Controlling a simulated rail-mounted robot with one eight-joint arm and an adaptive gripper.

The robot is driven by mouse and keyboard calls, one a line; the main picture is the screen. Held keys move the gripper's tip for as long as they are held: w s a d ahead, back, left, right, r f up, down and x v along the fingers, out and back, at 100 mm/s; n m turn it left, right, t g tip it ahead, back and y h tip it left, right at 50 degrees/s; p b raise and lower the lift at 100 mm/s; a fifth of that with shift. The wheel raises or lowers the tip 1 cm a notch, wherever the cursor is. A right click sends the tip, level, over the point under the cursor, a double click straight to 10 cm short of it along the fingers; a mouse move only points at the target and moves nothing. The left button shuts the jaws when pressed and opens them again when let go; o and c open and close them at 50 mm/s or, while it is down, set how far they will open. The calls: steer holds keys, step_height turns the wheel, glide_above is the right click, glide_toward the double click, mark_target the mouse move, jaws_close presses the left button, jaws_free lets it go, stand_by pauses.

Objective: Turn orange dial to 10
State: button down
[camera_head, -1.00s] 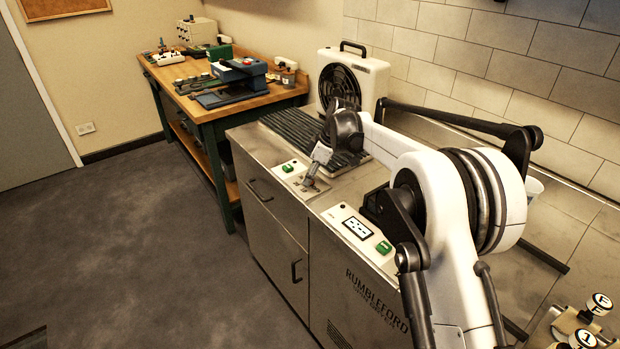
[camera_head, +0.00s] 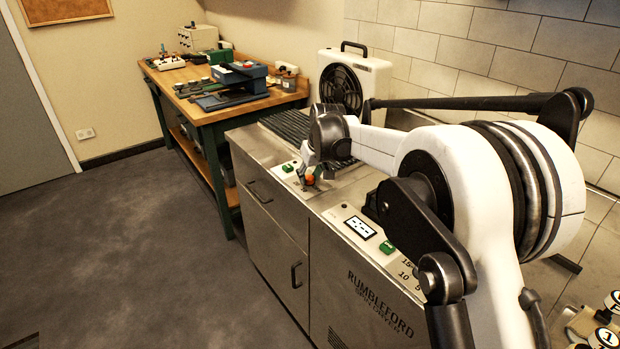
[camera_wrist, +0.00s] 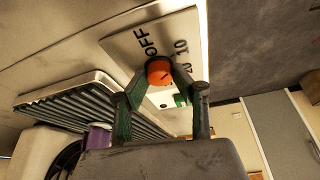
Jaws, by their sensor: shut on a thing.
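The orange dial (camera_wrist: 159,71) sits on a pale plate (camera_wrist: 125,45) marked OFF, 10 and 20 in the wrist view. My gripper (camera_wrist: 161,78) has its fingers shut on the dial, one on each side. The head view also shows the orange dial (camera_head: 310,180) on the steel cabinet top, with my gripper (camera_head: 308,176) over it. No pointer mark on the dial can be made out, so its setting cannot be told.
A ribbed dark rack (camera_head: 286,133) lies behind the dial plate, with a white fan unit (camera_head: 376,75) beyond. A wooden workbench (camera_head: 290,98) stands farther back.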

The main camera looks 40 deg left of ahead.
steer(key=shift+m, duration=0.5)
steer(key=c, duration=1.4)
jaws_free()
steer(key=shift+c, duration=0.2)
steer(key=v, duration=1.2)
steer(key=shift+s+a+r, duration=0.1)
steer(key=shift+s, duration=0.05)
